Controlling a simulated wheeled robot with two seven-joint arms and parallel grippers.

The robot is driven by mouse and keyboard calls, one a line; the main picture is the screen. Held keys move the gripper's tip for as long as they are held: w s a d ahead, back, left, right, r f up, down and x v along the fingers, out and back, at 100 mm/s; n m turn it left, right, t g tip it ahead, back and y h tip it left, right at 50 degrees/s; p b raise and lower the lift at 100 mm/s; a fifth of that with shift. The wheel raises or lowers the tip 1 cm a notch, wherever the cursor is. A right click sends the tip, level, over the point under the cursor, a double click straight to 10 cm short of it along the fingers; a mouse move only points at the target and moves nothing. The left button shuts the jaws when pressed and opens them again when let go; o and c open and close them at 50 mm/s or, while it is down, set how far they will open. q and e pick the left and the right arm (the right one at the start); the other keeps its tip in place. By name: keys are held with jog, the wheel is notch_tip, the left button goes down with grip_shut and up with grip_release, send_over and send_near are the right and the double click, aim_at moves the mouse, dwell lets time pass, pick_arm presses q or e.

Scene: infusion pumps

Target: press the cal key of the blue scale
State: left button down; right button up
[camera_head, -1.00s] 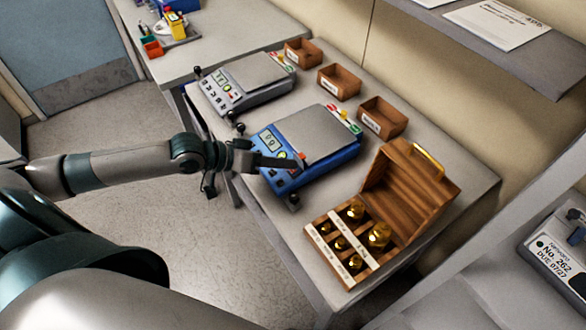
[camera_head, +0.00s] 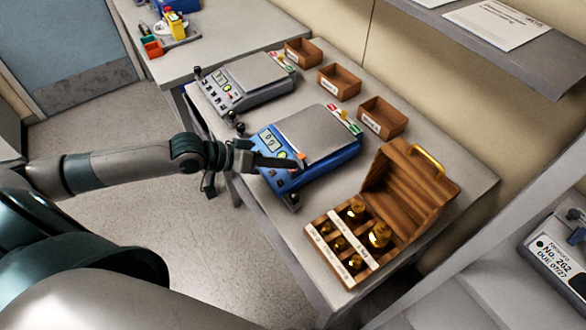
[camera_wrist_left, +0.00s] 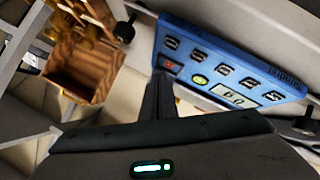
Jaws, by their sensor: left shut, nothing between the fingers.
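The blue scale (camera_head: 335,164) stands on the table with a grey pan on top and a lit display on its front panel. In the left wrist view its blue panel (camera_wrist_left: 238,58) shows a row of grey keys, a red-orange key (camera_wrist_left: 172,66), a green key (camera_wrist_left: 200,80) and the display (camera_wrist_left: 227,95). The key labels are too small to read surely. My left gripper (camera_head: 297,163) is shut and empty, its tips over the panel's near-right end. In the wrist view the tips (camera_wrist_left: 161,78) appear beside the red-orange key; I cannot tell whether they touch.
A grey scale (camera_head: 245,85) stands behind to the left. Several small brown bins (camera_head: 382,118) line the wall side. An open wooden case (camera_head: 335,262) of brass weights stands to the right. Some bare table lies between case and blue scale.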

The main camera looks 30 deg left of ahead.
pick_arm(q)
jog(key=shift+w+d+f, duration=0.1)
jog(key=shift+w+f, duration=0.05)
jog(key=shift+f, duration=0.55)
dwell(1.0)
jog(key=shift+r, duration=0.1)
jog(key=shift+r+p, duration=0.65)
jog(key=shift+p, duration=0.15)
jog(key=shift+r, duration=0.1)
jog(key=r+p, duration=0.1)
jog(key=s+r+p, duration=0.1)
jog(key=r+p, duration=0.2)
jog(key=p, duration=0.1)
jog(key=shift+s+a+r, duration=0.2)
jog(key=shift+a+r, duration=0.1)
jog(key=shift+a, duration=0.1)
dwell(0.9)
